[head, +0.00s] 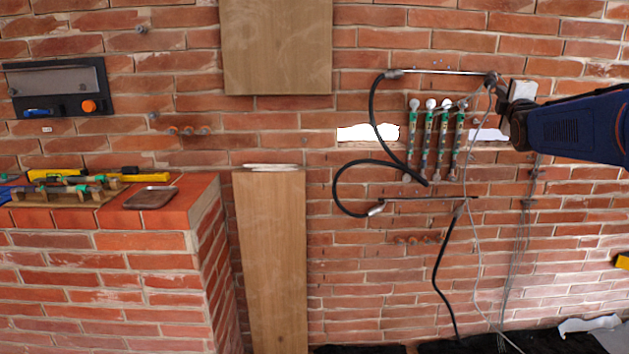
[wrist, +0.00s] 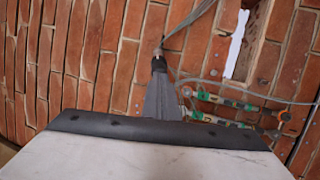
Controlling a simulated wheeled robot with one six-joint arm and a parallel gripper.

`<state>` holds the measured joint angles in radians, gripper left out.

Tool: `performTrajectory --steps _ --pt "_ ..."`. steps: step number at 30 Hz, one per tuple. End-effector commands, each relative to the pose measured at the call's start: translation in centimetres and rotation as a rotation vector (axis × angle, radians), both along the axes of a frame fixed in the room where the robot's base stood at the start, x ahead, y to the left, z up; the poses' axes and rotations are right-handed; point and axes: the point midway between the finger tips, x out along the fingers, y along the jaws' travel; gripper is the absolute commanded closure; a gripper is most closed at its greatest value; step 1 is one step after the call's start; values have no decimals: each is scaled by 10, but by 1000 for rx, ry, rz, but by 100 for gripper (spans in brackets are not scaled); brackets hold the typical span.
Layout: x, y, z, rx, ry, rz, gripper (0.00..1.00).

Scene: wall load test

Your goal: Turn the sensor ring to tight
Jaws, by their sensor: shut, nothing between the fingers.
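The likely sensor ring is a small round metal fitting (head: 490,78) on the brick wall, at the right end of a thin metal rod. In the wrist view a small metal fitting (wrist: 157,52) with grey cables shows just beyond my fingertips. My gripper (head: 499,90) reaches in from the right, close to this fitting. In the wrist view my gripper (wrist: 158,64) is shut, with its dark fingers together and nothing between them. I cannot tell whether the fingertips touch the fitting. Its turn position and any marks are too small to read.
Several green-banded upright tubes (head: 436,140) are mounted just left of my gripper. A black hose (head: 375,120) loops left of them, and grey cables (head: 470,200) hang below. A brick ledge (head: 170,213) with tools stands at the left. Wooden boards (head: 270,250) are at centre.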

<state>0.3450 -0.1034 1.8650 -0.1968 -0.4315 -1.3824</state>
Motion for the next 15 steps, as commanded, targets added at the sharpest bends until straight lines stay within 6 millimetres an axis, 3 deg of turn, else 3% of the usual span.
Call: performTrajectory --steps 4,15 --pt "9 -10 12 -68 -33 -14 100" --pt "36 -25 22 -76 -36 -16 100"
